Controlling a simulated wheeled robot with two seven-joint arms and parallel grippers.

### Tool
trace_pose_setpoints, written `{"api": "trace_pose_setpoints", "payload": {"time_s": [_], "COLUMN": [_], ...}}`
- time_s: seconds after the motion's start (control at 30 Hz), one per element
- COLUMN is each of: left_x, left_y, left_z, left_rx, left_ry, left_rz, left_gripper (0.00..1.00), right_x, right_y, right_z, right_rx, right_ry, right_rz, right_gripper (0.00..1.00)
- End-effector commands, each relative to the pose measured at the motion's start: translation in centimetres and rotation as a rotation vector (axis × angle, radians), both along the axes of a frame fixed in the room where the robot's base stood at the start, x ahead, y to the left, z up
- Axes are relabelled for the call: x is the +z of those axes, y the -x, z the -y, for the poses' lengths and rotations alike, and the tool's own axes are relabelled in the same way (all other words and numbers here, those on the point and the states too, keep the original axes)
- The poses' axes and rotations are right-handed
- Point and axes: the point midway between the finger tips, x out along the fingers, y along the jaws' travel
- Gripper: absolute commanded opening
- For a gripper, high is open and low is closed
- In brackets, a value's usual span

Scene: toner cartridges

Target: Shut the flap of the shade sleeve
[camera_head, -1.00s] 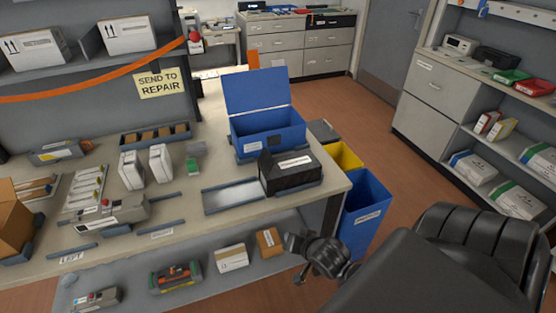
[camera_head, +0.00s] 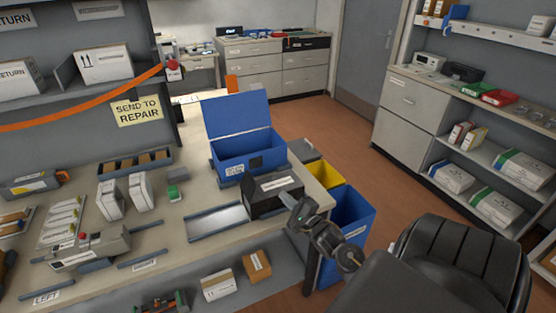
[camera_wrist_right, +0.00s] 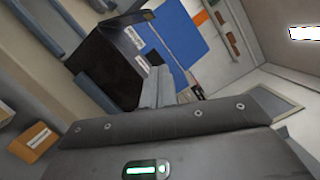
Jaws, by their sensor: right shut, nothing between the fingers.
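The black shade sleeve (camera_head: 268,202) lies at the right end of the bench, in front of the blue lidded box, with a white label on it. In the right wrist view the sleeve (camera_wrist_right: 106,72) shows tilted, with its dark flap (camera_wrist_right: 131,40) standing out from the top edge, open. My right gripper (camera_head: 297,212) is at the sleeve's near right side by the bench edge, shut and empty. I cannot tell whether it touches the sleeve. My left gripper is not in view.
The blue box (camera_head: 247,155) stands behind the sleeve with its lid up. A grey tray (camera_head: 216,222) lies left of the sleeve. Blue (camera_head: 352,215) and yellow (camera_head: 326,176) bins stand off the bench's right end.

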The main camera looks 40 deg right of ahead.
Motion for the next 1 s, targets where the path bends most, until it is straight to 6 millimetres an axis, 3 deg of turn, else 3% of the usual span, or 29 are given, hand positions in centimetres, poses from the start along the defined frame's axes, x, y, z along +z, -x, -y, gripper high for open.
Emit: {"api": "trace_pose_setpoints", "payload": {"time_s": [0.43, 0.63, 1.0], "left_x": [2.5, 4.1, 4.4], "left_y": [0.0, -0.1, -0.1], "left_z": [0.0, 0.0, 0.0], "left_rx": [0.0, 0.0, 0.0], "left_ry": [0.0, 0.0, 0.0], "left_rz": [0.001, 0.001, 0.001], "left_gripper": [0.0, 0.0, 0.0], "right_x": [1.4, 2.5, 2.6], "right_y": [-8.8, -9.2, -9.5], "right_z": [0.9, -1.7, -2.6], "right_rx": [0.0, 0.001, -0.001], "right_ry": [0.002, 0.001, 0.001], "right_rz": [0.0, -0.002, -0.001], "right_gripper": [0.0, 0.0, 0.0]}}
